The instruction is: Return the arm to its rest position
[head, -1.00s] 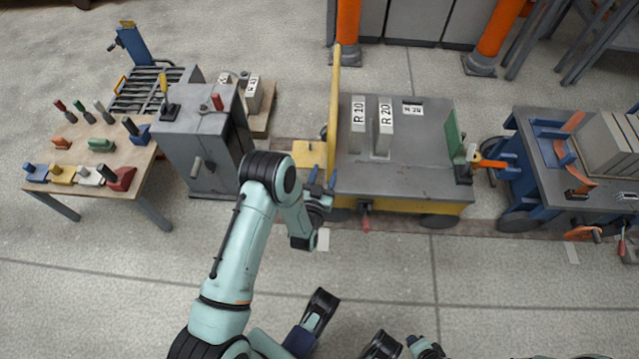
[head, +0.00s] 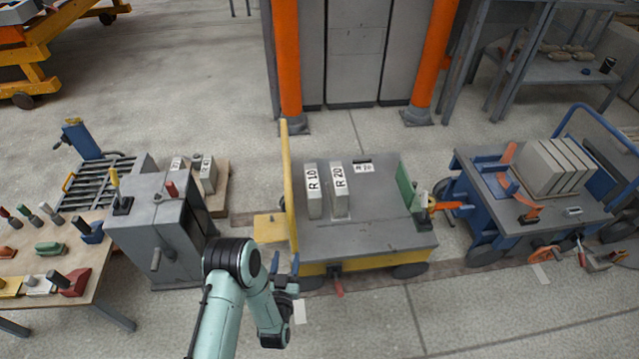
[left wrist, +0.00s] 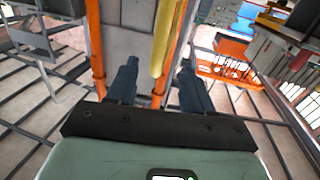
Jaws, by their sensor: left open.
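My left arm comes up from the bottom of the head view, bent at a dark joint. Its gripper (head: 284,266) is by the near left corner of the grey-topped yellow cart (head: 365,238). In the left wrist view the two dark fingers (left wrist: 155,85) stand apart with nothing held between them. A yellow post (left wrist: 166,38) shows beyond them, between the fingers in the picture. My right gripper is not in view.
A grey cabinet (head: 150,235) and a wooden tool table (head: 95,265) stand left. A blue cart (head: 480,200) stands right.

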